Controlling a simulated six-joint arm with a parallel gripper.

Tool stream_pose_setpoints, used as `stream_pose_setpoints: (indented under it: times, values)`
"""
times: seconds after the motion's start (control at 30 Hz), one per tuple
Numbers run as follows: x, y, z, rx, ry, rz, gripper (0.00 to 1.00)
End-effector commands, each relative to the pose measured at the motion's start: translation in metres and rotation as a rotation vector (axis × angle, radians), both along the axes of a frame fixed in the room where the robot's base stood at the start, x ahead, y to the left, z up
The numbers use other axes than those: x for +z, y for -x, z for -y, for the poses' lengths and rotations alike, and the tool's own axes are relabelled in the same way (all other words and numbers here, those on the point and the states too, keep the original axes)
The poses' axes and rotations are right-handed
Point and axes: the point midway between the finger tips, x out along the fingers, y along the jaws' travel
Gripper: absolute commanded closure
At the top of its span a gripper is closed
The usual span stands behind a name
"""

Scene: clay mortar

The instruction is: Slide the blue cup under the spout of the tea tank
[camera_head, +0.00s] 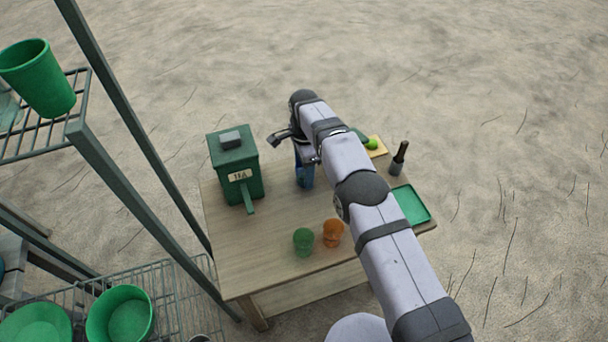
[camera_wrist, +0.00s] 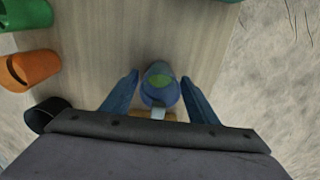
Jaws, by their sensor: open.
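The blue cup (camera_wrist: 160,92) stands on the table between the two fingers of my gripper (camera_wrist: 160,77) in the wrist view, with a gap on each side. A greenish round patch shows inside its rim, and a pale handle faces my wrist. In the head view, the cup (camera_head: 307,178) is partly hidden under my gripper (camera_head: 303,160). My gripper is open. The tea tank (camera_head: 235,165) is a dark green box with a TEA label, left of the cup. Its green spout (camera_head: 249,198) points toward the front of the table.
A green cup (camera_head: 303,241) and an orange cup (camera_head: 333,232) stand near the table's front edge. To the right are a green tray (camera_head: 412,204), a dark upright object (camera_head: 399,158) and a board with a lime (camera_head: 372,144). The wooden table (camera_head: 250,255) is clear between spout and blue cup.

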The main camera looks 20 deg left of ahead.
Motion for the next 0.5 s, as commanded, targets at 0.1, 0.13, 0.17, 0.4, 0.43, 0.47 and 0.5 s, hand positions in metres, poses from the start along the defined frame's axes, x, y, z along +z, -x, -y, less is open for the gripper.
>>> stream_pose_setpoints:
  times: [0.1,0.13,0.17,0.4,0.43,0.47,0.5]
  values:
    - [0.0001,0.0000,0.0000,0.000,0.000,0.000,0.51]
    - [0.0001,0.0000,0.0000,0.000,0.000,0.000,0.58]
    - [0.0001,0.0000,0.0000,0.000,0.000,0.000,0.65]
    - [0.0001,0.0003,-0.0003,0.000,0.000,0.000,0.71]
    - [0.0001,0.0006,-0.0006,0.000,0.000,0.000,0.71]
    - [0.0001,0.0008,-0.0008,0.000,0.000,0.000,0.71]
    - [0.0000,0.0014,-0.0016,0.001,0.000,0.000,0.71]
